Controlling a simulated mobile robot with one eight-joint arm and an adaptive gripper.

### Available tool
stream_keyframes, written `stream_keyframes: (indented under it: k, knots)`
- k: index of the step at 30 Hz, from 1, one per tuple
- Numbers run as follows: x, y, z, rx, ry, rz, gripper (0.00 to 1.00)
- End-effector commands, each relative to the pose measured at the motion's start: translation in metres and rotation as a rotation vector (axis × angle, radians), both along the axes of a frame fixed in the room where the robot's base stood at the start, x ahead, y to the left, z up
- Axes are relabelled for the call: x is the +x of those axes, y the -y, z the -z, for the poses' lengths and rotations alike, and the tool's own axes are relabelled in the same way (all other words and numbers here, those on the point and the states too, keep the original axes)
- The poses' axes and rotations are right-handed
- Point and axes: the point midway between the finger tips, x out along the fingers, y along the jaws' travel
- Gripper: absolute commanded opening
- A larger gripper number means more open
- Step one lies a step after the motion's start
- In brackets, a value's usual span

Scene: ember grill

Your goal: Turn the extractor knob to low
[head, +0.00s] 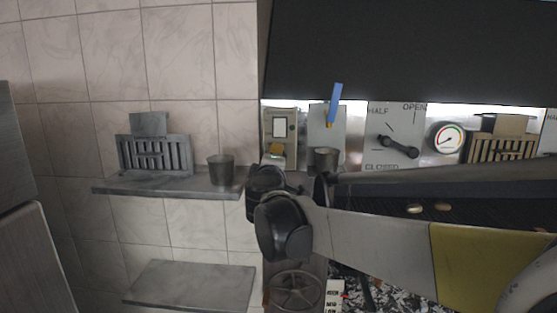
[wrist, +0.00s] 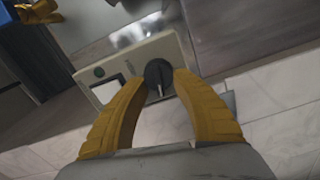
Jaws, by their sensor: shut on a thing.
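The extractor knob (wrist: 157,71) is a dark round knob with a pale pointer line, on a beige control panel (wrist: 105,72) in the wrist view. The yellow fingers of my gripper (wrist: 161,80) stand on either side of the knob and are shut on it. In the head view the beige panel (head: 281,122) with its white window is on the wall left of a grey plate. My yellow fingertips (head: 277,149) show at its lower part, and the knob is hidden there. I cannot read any low mark around the knob.
A blue lever (head: 335,104) is just right of the panel. Further right are a black damper handle (head: 398,147) marked HALF, OPEN and CLOSED, and a round gauge (head: 447,138). A metal cup (head: 221,169) and a slotted rack (head: 153,153) stand on the left shelf (head: 170,186).

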Motion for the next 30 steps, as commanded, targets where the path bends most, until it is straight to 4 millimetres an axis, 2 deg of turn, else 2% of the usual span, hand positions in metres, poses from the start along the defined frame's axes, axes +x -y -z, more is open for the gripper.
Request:
stream_keyframes:
  k: [12,28,29,30]
  knots:
    - [0.0004,0.0001,0.0009,-0.183,-0.005,0.0,0.03]
    - [0.0005,0.0003,0.0008,-0.207,-0.006,0.001,0.03]
    - [0.0005,0.0003,0.0008,-0.207,-0.006,0.001,0.36]
    - [0.0005,0.0003,0.0009,-0.207,-0.006,0.001,0.48]
